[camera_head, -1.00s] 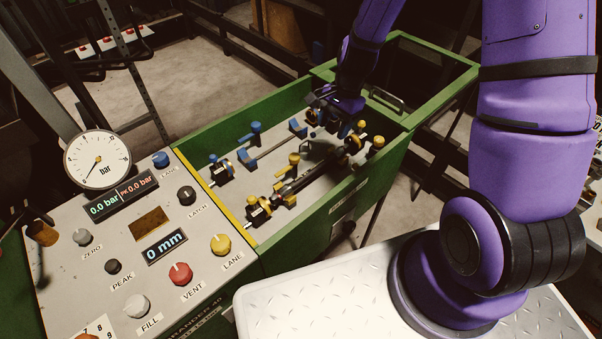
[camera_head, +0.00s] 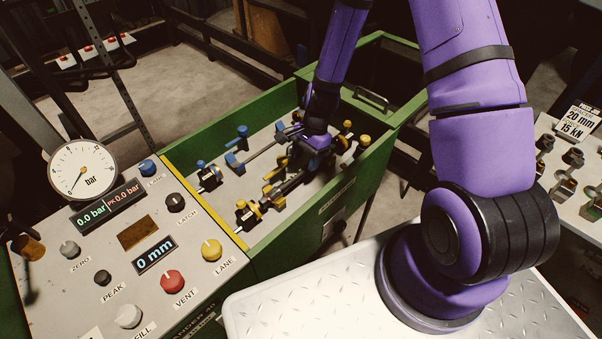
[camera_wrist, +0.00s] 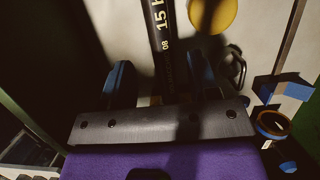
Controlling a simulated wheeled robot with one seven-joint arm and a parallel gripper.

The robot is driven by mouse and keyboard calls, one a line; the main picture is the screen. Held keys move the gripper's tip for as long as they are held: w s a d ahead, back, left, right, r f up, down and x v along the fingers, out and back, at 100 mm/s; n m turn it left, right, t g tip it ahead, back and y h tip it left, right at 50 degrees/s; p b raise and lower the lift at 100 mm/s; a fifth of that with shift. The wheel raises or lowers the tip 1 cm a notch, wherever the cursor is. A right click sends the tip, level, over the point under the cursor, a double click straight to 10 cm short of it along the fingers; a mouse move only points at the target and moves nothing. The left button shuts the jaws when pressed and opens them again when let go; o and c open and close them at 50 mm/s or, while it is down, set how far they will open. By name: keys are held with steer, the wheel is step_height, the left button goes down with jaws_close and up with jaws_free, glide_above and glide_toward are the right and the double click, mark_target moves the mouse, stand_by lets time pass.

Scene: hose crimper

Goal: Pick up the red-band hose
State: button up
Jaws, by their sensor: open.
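A black hose (camera_head: 289,188) lies along the near lane of the green trough, partly hidden behind my gripper (camera_head: 308,155). In the wrist view the black hose (camera_wrist: 162,45) carries yellow print, and it runs up between the two blue-padded fingers of my gripper (camera_wrist: 161,85). The jaws are open, with a finger to each side of the hose. I cannot tell whether they touch it. I see no red band in either view; part of the hose is hidden by the gripper body.
The green trough (camera_head: 325,213) has raised walls around the lanes. Blue and yellow clamps (camera_head: 242,132) stand inside it. A control panel (camera_head: 115,250) with a gauge (camera_head: 83,170) adjoins it at left. A crimp die rack (camera_head: 570,165) stands at far right.

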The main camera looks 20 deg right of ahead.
mark_target(302, 170)
steer(key=shift+x, duration=2.35)
steer(key=shift+w, duration=0.1)
jaws_close()
